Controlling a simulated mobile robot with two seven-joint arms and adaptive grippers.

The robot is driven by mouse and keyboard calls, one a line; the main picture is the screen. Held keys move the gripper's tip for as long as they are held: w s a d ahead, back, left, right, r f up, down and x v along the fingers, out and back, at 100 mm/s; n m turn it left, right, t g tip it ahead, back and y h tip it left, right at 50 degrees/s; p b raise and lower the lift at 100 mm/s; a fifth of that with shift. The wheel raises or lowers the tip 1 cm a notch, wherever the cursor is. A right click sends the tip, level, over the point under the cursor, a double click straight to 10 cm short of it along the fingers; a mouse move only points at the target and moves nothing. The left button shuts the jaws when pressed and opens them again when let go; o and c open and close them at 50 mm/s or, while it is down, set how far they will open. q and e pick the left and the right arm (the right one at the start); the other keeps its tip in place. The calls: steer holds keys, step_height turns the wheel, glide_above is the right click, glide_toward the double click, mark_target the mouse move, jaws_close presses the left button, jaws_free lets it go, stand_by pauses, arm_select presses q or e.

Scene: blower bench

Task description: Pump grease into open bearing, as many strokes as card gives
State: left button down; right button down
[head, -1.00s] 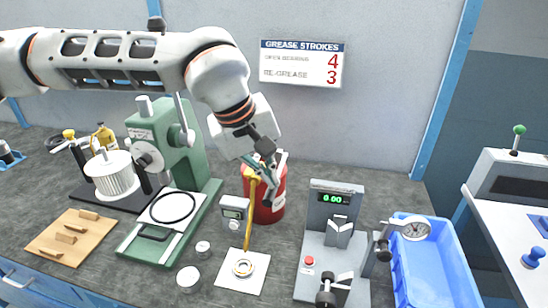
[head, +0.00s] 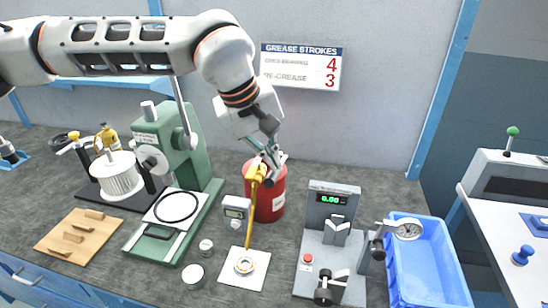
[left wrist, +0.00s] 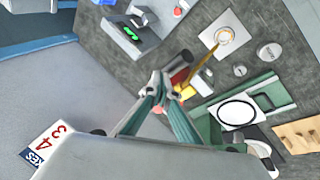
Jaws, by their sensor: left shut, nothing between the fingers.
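The grease pump is a red drum (head: 272,203) with a yellow top part and spout (head: 250,225), standing at the back of the bench. The spout reaches down towards the open bearing (head: 244,265), a ring on a white square pad. A small grey counter (head: 235,211) stands beside the drum; its digits are too small to read. The wall card (head: 301,67) shows 4 for open bearing and 3 for re-grease. My left gripper (head: 272,164) is shut and empty at the pump's top; I cannot tell whether it touches. It also shows in the left wrist view (left wrist: 160,84). My right gripper is out of view.
A green press (head: 170,150) stands left of the drum, with a wooden board (head: 80,237) further left. Right are a grey gauge stand (head: 330,245) reading 0.00 and a blue bin (head: 430,265). Two small round tins (head: 193,274) lie near the pad.

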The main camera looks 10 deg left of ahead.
arm_select(q)
steer(key=shift+w+r+p, duration=0.4)
steer(key=shift+r+p, duration=0.2)
steer(key=shift+r, duration=0.15)
steer(key=shift+w+r+p, duration=0.35)
steer(key=shift+r+p, duration=0.25)
steer(key=shift+r, duration=0.1)
steer(key=r+p, duration=0.1)
steer(key=w+r+p, duration=0.1)
steer(key=r, duration=0.1)
steer(key=w+r+p, duration=0.1)
steer(key=p, duration=0.1)
steer(key=shift+r, duration=0.25)
stand_by(1.4)
